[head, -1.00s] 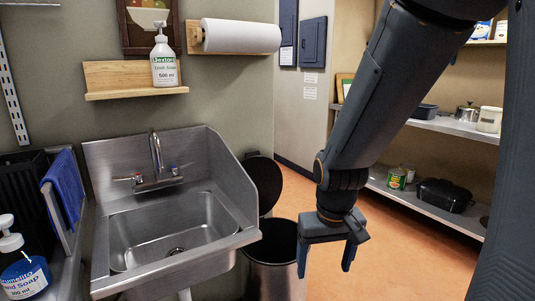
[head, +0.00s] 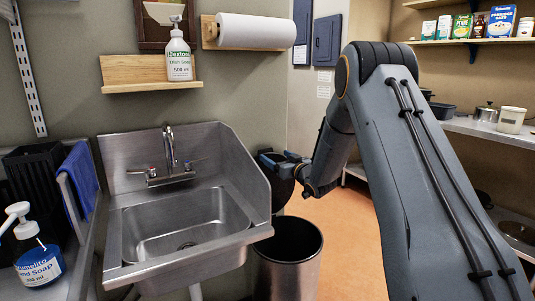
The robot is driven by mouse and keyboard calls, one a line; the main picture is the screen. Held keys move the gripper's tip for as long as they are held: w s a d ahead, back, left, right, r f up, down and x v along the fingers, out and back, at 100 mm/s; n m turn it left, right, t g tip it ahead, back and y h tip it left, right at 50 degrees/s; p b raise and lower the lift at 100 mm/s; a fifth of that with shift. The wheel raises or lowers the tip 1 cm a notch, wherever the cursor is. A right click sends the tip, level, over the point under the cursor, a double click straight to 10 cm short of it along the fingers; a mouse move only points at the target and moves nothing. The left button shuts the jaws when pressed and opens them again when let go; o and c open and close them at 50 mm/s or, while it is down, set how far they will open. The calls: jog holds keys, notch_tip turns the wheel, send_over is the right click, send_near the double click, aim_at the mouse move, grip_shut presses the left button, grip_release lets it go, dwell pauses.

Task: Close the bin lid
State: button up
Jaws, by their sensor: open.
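The bin (head: 285,275) is a round metallic can standing on the floor just right of the sink, its dark mouth uncovered. Its black lid (head: 283,193) stands raised, tilted up at the back of the bin, and is partly covered by my gripper. My gripper (head: 274,162) is open and empty at the upper part of the lid, pointing left. I cannot tell whether it touches the lid or is only in front of or behind it.
The steel sink (head: 127,237) is close on the bin's left, its high side wall near my gripper. A paper towel roll (head: 256,31) and a wooden shelf with a soap bottle (head: 180,60) hang above. Orange floor (head: 352,245) is free right of the bin.

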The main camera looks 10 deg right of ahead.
aim_at(266, 150)
jog(key=x, duration=0.7)
jog(key=shift+w+a, duration=0.1)
